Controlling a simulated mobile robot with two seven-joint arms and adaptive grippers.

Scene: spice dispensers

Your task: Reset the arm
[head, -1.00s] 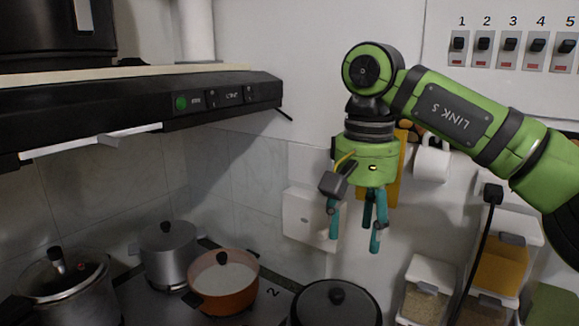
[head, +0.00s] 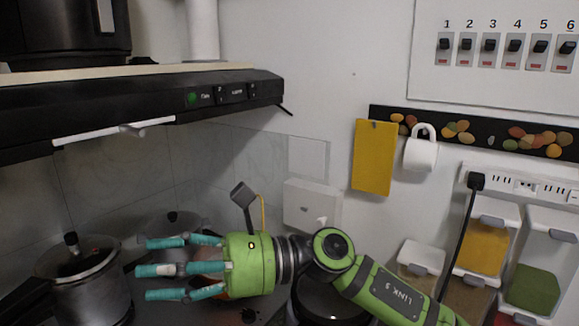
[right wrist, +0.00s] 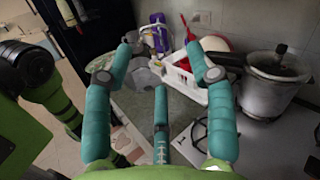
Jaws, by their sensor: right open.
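My right gripper (head: 170,268) is green with teal fingers. In the head view it lies level over the stove, fingers pointing left, spread open with nothing between them. It partly hides the orange pot and the grey pot (head: 172,222) behind it. In the right wrist view its three fingers (right wrist: 160,85) are apart and empty. Part of a green arm of mine shows at the left of that view. My left gripper does not show in the head view.
A pressure cooker (head: 85,275) stands left of the fingertips; it also shows in the right wrist view (right wrist: 270,85). A range hood (head: 140,105) hangs above. Spice dispensers (head: 480,245) are at right. A white rack (right wrist: 185,75) and a purple item (right wrist: 158,35) stand beyond the fingers.

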